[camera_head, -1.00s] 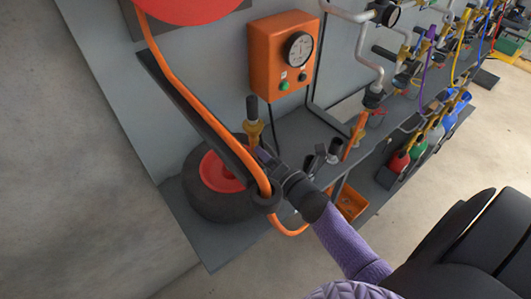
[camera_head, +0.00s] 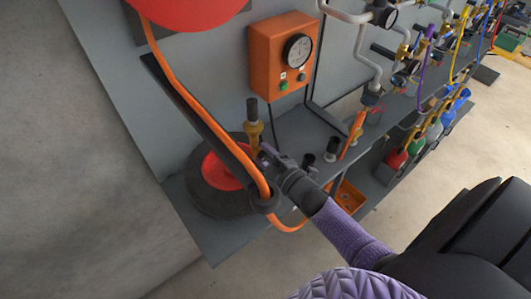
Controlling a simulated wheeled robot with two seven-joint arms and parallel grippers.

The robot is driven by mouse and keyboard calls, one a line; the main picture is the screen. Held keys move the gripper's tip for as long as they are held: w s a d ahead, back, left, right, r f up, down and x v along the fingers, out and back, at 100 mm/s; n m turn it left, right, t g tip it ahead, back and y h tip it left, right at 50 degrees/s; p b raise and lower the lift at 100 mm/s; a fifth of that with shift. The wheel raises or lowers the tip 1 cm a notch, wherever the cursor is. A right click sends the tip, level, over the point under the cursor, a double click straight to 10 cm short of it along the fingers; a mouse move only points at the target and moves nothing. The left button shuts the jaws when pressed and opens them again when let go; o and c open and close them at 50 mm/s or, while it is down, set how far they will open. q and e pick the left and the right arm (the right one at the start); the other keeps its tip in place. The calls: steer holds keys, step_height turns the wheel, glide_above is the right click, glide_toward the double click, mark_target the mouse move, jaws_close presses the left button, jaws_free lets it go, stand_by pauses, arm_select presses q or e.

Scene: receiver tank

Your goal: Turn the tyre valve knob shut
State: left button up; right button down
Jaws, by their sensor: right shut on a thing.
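The tyre (camera_head: 203,198) is a dark ring with a red hub (camera_head: 217,171), lying on the grey shelf at the lower left of the bench. A brass valve (camera_head: 254,128) with a black upright top (camera_head: 252,108) stands beside it. My right gripper (camera_head: 264,153) reaches in from the lower right and is shut at the valve's lower part. Its fingers hide most of what they hold, which looks like the tyre valve knob. My left gripper is not in view.
A black bar with an orange hose (camera_head: 185,92) runs down close to my right gripper. An orange gauge box (camera_head: 270,70) hangs on the wall. Black fittings (camera_head: 333,147), an orange tray (camera_head: 350,196) and coloured bottles (camera_head: 415,145) are to the right. The floor at left is clear.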

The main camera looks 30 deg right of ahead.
steer(key=m, duration=0.3)
steer(key=shift+m, duration=0.3)
steer(key=m, duration=0.3)
steer(key=shift+f+p, duration=0.1)
steer(key=shift+p, duration=0.25)
steer(key=m, duration=0.6)
steer(key=shift+y, duration=0.3)
steer(key=shift+m, duration=1)
steer(key=shift+a, duration=0.1)
